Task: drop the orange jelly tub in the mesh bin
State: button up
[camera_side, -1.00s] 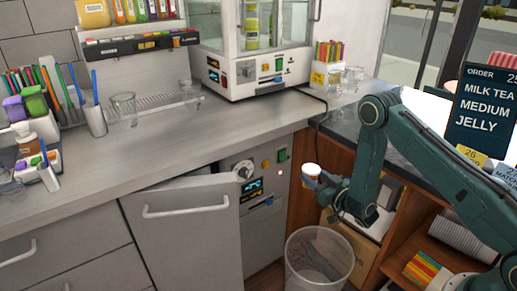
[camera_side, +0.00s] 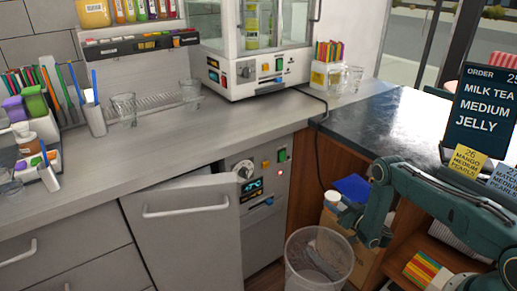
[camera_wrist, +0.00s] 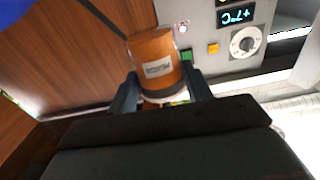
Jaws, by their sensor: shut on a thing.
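The orange jelly tub (camera_wrist: 155,62) has an orange body, a pale label and a white end in the wrist view. In the side view the tub (camera_side: 333,197) shows mostly its white end. My gripper (camera_wrist: 160,90) is shut on it, with one dark finger on each side. In the side view my gripper (camera_side: 342,211) is low by the wooden counter side. The round mesh bin (camera_side: 320,281) stands on the floor, with grey crumpled stuff inside. The tub appears above and slightly right of the bin's rim; its distance in depth is unclear.
A half-open cabinet door (camera_side: 185,230) is left of the bin. A control panel (camera_side: 258,182) is behind it. A cardboard box (camera_side: 332,222) and a blue item (camera_side: 352,187) are near my gripper. The dark counter (camera_side: 395,125) lies above.

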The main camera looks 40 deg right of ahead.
jog(key=shift+s+d+f, duration=0.25)
jog(key=shift+f, duration=0.3)
jog(key=shift+f, duration=0.1)
jog(key=shift+f, duration=2.85)
jog(key=o, duration=1.1)
jog(key=shift+o, duration=0.2)
jog(key=shift+r, duration=0.15)
